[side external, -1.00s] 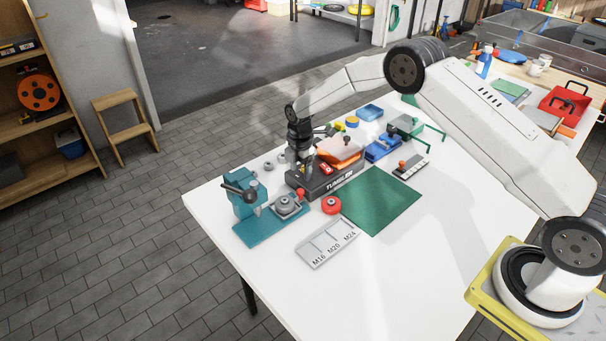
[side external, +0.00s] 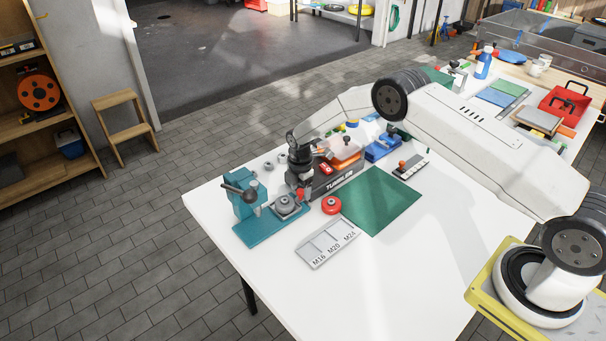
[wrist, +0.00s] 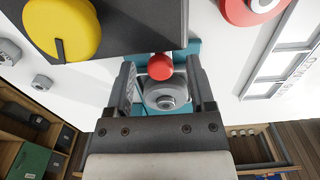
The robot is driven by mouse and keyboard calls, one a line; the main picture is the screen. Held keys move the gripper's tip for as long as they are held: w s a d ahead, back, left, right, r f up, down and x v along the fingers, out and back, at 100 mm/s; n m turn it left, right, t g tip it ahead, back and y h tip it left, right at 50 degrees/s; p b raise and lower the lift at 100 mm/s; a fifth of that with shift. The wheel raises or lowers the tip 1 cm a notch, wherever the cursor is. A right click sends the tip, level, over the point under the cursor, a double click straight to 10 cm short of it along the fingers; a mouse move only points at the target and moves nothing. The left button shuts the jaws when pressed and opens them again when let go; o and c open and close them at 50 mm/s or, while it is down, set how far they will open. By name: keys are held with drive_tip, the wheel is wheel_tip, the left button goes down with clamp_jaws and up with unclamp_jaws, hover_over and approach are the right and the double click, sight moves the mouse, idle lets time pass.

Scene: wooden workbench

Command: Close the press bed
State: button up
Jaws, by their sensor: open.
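The teal press (side external: 246,200) stands at the left end of the white table, with a dark lever on its column. Its bed is slid out to the right of the column and carries a grey round die (side external: 286,203), which also shows in the wrist view (wrist: 166,98). A red ball knob (wrist: 160,66) sits at the bed's outer end. My gripper (wrist: 163,80) is open, pointing down, with the knob and die between its fingers in the wrist view. In the side view my gripper (side external: 303,187) is right at the knob; contact cannot be told.
The dark tumbler machine (side external: 335,182) stands close behind my gripper; its yellow knob (wrist: 62,28) shows in the wrist view. A red round item (side external: 331,205) and a grey labelled tray (side external: 328,242) lie in front. A green mat (side external: 375,200) lies to the right.

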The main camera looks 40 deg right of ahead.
clamp_jaws()
idle(1.4)
